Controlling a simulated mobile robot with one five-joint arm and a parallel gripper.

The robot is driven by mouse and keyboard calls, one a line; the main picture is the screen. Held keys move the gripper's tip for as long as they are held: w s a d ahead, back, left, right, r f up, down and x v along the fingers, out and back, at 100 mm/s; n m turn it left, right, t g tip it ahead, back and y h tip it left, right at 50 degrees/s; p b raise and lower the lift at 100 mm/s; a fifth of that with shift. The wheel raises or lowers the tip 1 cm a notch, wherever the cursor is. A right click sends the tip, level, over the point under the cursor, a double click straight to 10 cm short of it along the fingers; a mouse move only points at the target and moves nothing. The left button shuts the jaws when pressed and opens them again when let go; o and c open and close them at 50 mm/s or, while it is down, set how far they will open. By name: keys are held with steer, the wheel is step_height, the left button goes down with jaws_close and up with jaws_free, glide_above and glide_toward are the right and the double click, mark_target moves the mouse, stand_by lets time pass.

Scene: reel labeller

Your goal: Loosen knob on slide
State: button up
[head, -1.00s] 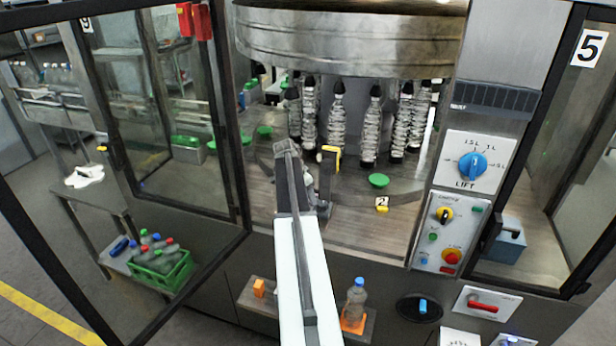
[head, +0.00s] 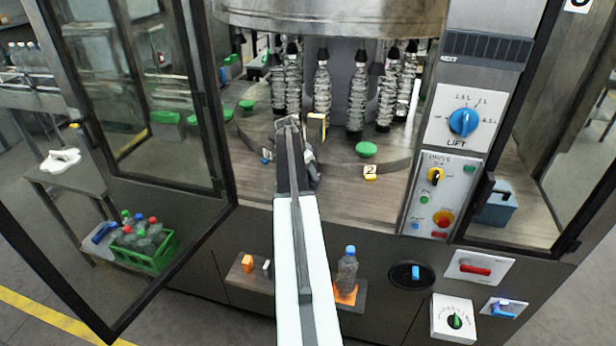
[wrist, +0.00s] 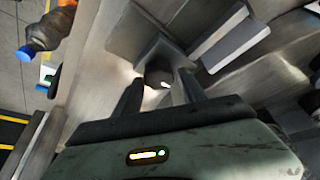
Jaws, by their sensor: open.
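In the wrist view a small dark knob (wrist: 158,76) with a bright spot sits on a grey metal slide piece (wrist: 160,50). My gripper (wrist: 160,88) is open, with one dark finger on each side of the knob. I cannot tell whether the fingers touch it. In the head view my arm reaches up over the machine's deck and hides the knob and most of the slide.
Bottles (head: 357,98) hang in a ring above the round table, close beyond my arm. A yellow bracket (head: 317,127) and a green disc (head: 366,149) are nearby. The control panel (head: 438,195) is to the right. An open glass door (head: 130,200) is at left.

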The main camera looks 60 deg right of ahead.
steer(key=shift+r, duration=0.1)
steer(key=c, duration=0.9)
steer(key=shift+w, duration=0.15)
jaws_close()
